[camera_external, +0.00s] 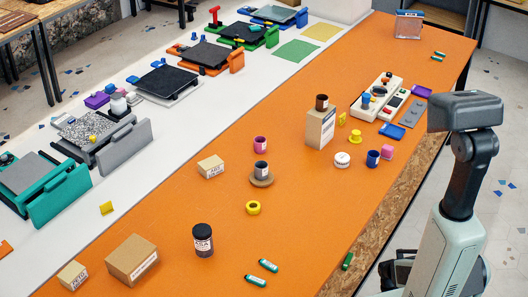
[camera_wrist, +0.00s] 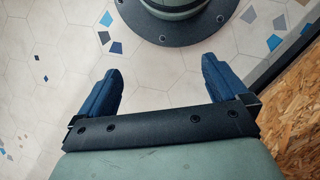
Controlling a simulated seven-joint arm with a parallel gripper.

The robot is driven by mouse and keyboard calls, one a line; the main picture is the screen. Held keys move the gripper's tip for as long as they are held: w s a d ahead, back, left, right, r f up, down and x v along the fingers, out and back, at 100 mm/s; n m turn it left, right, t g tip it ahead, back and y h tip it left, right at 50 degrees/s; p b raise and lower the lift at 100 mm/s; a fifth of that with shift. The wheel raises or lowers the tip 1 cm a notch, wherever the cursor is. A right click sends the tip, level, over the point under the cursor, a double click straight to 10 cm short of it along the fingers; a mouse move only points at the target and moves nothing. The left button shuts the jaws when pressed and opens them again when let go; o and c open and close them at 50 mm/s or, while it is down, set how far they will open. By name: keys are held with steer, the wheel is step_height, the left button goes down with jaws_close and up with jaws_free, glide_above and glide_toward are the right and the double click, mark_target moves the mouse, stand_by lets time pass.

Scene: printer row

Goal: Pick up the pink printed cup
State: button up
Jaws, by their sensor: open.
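A pink cup (camera_external: 260,144) with a dark band at its top stands on the orange table, left of the middle in the external view. A smaller pink item (camera_external: 387,152) sits farther right beside a dark blue cup (camera_external: 373,158). My gripper (camera_wrist: 160,66) is open and empty in the wrist view, its two blue fingers wide apart over the tiled floor. It is off the table and far from the pink cup. I cannot clearly make out the fingers in the external view. The pink cup is not in the wrist view.
A dark-banded cup on a round brown stand (camera_external: 261,181) is just below the pink cup. A small box (camera_external: 211,167) is to its left. A tall box (camera_external: 320,128) with a brown cup on top (camera_external: 321,102) stands to its right. Several printers line the white table behind.

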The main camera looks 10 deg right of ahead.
steer(key=s+a+m+g, duration=0.1)
steer(key=s+a, duration=0.2)
steer(key=s, duration=0.3)
steer(key=shift+r+y, duration=0.4)
steer(key=shift+s, duration=0.1)
steer(key=c, duration=0.4)
